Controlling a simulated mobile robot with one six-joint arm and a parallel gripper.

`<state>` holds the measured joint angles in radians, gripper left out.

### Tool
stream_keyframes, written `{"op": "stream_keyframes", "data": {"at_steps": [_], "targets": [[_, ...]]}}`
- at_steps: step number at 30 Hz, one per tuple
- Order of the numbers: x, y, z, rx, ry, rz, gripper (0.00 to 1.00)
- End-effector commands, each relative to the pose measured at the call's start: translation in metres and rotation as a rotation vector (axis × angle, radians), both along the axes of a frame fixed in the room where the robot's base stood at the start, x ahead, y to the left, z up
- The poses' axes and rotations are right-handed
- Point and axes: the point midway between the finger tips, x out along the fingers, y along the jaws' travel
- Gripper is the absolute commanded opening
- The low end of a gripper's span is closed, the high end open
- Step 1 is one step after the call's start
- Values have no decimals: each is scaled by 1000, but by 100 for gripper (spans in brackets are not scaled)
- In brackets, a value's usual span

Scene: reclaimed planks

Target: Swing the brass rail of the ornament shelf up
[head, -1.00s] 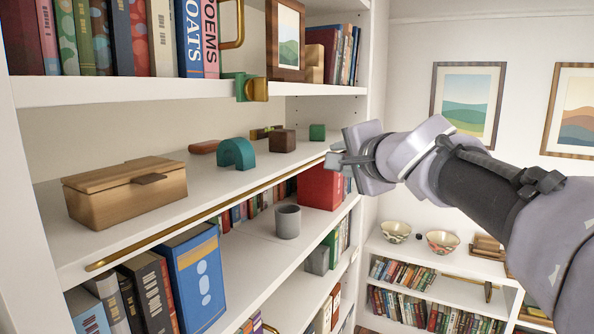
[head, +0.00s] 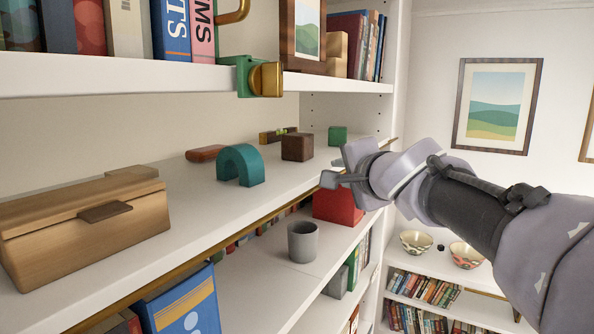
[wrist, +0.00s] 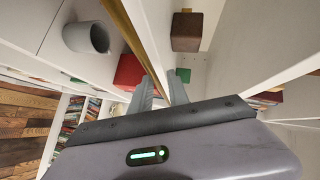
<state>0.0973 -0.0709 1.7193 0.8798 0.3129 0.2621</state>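The brass rail (head: 140,294) runs along the front edge of the white ornament shelf (head: 200,225), at the level of the board and not above it. It also shows in the wrist view (wrist: 122,28), running towards my fingertips. My gripper (head: 332,172) is at the shelf's front edge, towards the rail's far end. In the wrist view my gripper (wrist: 163,83) has its fingers apart, with the rail and shelf edge running in between them. I cannot tell whether either finger touches the rail.
On the shelf stand a wooden box (head: 85,225), a teal arch (head: 241,165), a dark wooden cube (head: 297,147) and a green cube (head: 337,136). A grey cup (head: 302,241) stands on the shelf below.

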Motion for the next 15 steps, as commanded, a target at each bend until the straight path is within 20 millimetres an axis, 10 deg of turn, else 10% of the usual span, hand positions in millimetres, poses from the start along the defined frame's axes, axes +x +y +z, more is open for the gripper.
{"op": "stream_keyframes", "data": {"at_steps": [15], "targets": [[1,2,11,-59,45,0,0]]}}
